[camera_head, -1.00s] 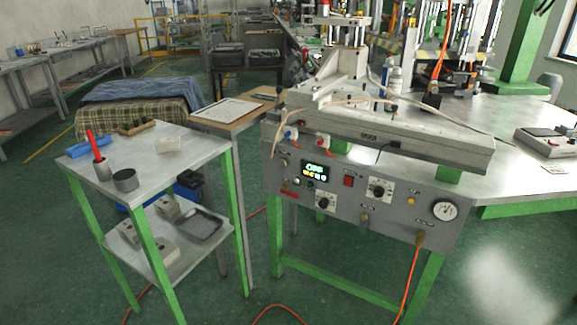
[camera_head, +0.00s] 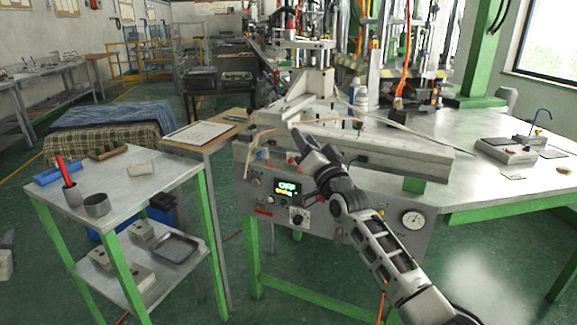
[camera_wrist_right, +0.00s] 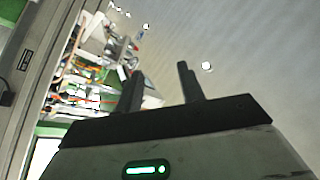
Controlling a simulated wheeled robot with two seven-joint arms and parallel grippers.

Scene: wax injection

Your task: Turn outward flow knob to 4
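The machine's grey control panel (camera_head: 412,240) faces me below the white machine top. One black knob on a white dial (camera_head: 299,217) shows low on the panel, under the lit green display (camera_head: 287,188). A second dial knob, seen a second ago right of the red switch, is hidden behind my right arm. Which knob is the outward flow one, and its setting, I cannot read. My right gripper (camera_head: 306,143) is in front of the machine top's front edge, above the display, touching no knob that I can see. Its fingers (camera_wrist_right: 160,85) stand apart and empty in the right wrist view. My left gripper is out of view.
A round gauge (camera_head: 413,218) is at the panel's right. A cart (camera_head: 120,200) with a cup and a red-handled tool stands at left. Pale hoses (camera_head: 262,133) and small fittings lie along the machine top's edge. Open floor lies in front.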

